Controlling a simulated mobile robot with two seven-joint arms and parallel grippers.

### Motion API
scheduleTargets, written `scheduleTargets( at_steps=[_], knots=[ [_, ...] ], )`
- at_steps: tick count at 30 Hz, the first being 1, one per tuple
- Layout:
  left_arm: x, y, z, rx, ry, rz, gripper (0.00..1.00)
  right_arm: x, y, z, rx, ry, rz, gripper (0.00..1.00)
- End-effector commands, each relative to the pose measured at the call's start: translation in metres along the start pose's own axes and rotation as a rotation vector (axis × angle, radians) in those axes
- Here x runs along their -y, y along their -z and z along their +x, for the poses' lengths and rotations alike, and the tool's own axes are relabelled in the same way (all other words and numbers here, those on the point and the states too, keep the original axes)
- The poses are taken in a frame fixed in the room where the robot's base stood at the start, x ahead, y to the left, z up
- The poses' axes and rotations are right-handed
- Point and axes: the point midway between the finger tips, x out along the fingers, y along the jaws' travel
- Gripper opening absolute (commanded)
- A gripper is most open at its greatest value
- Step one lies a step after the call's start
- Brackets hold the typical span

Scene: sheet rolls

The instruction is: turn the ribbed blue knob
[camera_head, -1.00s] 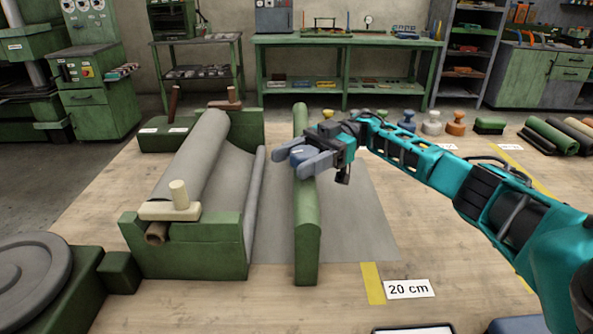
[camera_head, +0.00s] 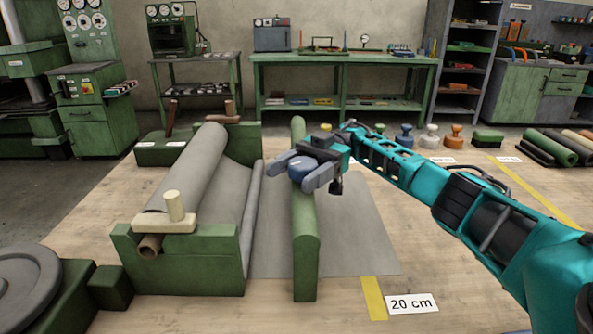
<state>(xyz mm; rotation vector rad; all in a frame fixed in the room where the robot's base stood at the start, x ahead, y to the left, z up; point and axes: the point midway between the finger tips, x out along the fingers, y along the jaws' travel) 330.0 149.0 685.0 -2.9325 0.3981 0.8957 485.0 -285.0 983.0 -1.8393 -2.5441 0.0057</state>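My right gripper (camera_head: 302,172) reaches in from the right, with one grey finger on each side of the knob. The knob fills the gap between the fingers, and they look closed on it. The fingers hide the knob's sides and part of the bar. My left gripper is not in view.
A grey sheet roll (camera_head: 195,170) lies in a green stand (camera_head: 185,275) on the left, with a cream handle (camera_head: 175,210) on it. Several coloured knobs, one of them blue (camera_head: 404,136), stand further back. The table (camera_head: 460,250) on the right is mostly clear below my arm.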

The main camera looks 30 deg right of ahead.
Motion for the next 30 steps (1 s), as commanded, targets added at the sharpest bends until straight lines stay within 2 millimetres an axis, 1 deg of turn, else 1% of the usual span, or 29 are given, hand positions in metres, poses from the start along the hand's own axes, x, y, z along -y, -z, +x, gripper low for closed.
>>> scheduleTargets(
  at_steps=[1,3,13,17,20,23,24,26,30],
  knots=[
    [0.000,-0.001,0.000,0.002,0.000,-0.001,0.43,0.000,0.001,0.000,0.000,-0.001,-0.001,0.78],
    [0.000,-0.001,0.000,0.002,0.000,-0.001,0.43,0.000,0.001,-0.001,0.000,-0.002,-0.002,0.82],
    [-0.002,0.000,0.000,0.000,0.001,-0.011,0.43,0.000,0.002,-0.001,0.000,-0.004,-0.004,0.82],
    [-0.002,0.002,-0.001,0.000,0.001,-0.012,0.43,0.000,0.010,-0.001,0.000,-0.004,-0.005,0.82],
    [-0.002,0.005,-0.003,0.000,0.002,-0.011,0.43,0.000,0.026,-0.002,0.002,-0.005,-0.008,0.82],
    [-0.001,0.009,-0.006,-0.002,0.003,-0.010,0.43,0.000,0.048,-0.002,0.001,-0.005,-0.009,0.82],
    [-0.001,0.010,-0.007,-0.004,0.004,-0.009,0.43,0.000,0.059,-0.001,0.001,-0.004,-0.011,0.82],
    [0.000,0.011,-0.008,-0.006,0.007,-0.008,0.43,0.000,0.074,-0.001,0.002,-0.004,-0.010,0.82],
    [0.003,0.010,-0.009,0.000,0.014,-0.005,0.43,0.000,0.109,-0.001,0.001,-0.004,-0.009,0.82]
  ],
)
